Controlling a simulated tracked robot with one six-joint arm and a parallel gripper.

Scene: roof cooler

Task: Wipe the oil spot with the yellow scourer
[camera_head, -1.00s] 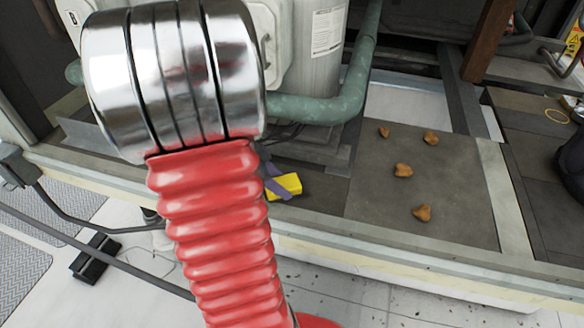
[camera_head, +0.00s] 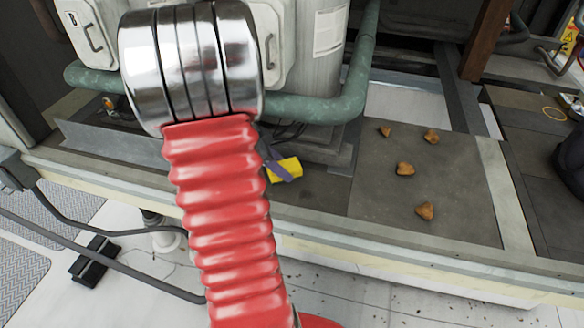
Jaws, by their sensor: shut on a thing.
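The yellow scourer (camera_head: 291,165) shows just right of my red arm, over the dark grey deck. My gripper (camera_head: 277,171), with a purple finger across the scourer, is shut on it. My arm hides most of the gripper. I cannot tell whether the scourer touches the deck or hangs just above it. A faint darker patch (camera_head: 304,195) on the deck, just in front of the scourer, may be the oil spot; its outline is unclear.
A green pipe (camera_head: 325,108) and a grey cylindrical tank (camera_head: 325,60) stand behind the scourer. Several brown lumps, one of them nearest the front (camera_head: 425,211), lie on the grey panel (camera_head: 460,200) at right. A pale ledge (camera_head: 400,250) runs along the front.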

